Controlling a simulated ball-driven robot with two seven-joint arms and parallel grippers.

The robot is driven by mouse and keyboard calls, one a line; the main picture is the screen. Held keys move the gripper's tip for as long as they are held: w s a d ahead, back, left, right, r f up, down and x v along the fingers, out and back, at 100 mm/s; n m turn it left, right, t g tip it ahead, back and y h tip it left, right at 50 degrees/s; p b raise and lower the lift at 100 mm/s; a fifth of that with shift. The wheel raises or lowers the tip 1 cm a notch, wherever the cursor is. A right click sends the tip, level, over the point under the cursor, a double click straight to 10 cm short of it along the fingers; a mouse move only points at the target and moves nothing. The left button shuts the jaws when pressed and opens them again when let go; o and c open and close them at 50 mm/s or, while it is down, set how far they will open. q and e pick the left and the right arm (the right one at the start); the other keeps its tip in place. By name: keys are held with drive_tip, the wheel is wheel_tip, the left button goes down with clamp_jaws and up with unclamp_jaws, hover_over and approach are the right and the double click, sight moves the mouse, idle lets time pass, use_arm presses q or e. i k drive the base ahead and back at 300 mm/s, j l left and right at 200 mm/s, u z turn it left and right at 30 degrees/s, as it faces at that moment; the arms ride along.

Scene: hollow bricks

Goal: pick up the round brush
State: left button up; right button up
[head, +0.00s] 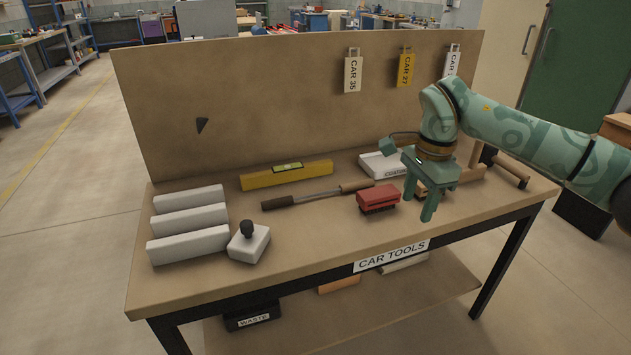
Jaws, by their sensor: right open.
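A long, thin tool lies on the bench, with a dark round end at its left and a brown wooden handle at its right; it looks like the round brush (318,194). My right gripper (419,204) points down over the right part of the bench. Its two fingers are apart, with nothing seen held between them. It is to the right of the brush's handle end and apart from it. My left gripper is not in view.
A red block with a dark underside (378,197) sits between brush and gripper. Behind are a yellow level (286,174) and a white box (382,166). White bars (189,220) and a knobbed white block (249,243) stand left. A back panel (260,100) closes the bench's rear.

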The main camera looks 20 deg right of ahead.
sight(277, 202)
drive_tip(key=i, duration=1.05)
